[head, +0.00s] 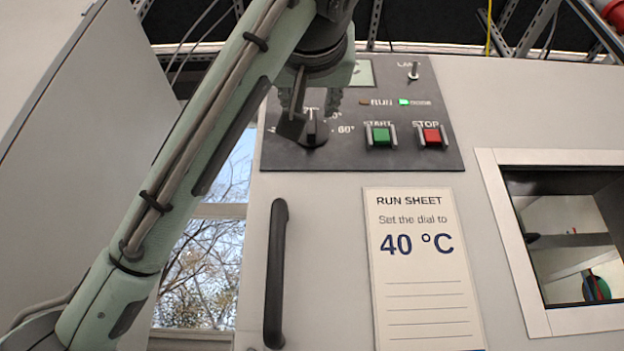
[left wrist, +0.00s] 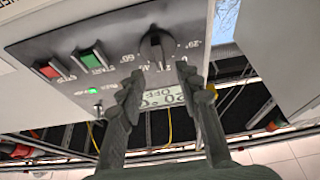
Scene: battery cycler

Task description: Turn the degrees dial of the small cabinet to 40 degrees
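The dark degrees dial (head: 314,130) is on the black control panel (head: 400,152) of the cabinet, above its handle. A 60° mark shows to its right; other marks are partly hidden by my gripper. My left gripper (head: 314,112) is in front of the panel, its fingers reaching down near the dial. In the left wrist view the dial (left wrist: 157,46) is just beyond my two spread fingertips (left wrist: 159,72), with nothing between them. I cannot tell whether a finger touches the dial, or its exact setting. A display (left wrist: 160,98) between the fingers appears to read 20 °C, OFF. My right gripper is out of view.
Green START (head: 381,135) and red STOP (head: 432,136) buttons and a lamp switch (head: 413,71) are right of the dial. The green lamp (head: 404,102) is lit. A black handle (head: 276,273) and a run sheet (head: 425,290) reading 40 °C are below. A window is at right.

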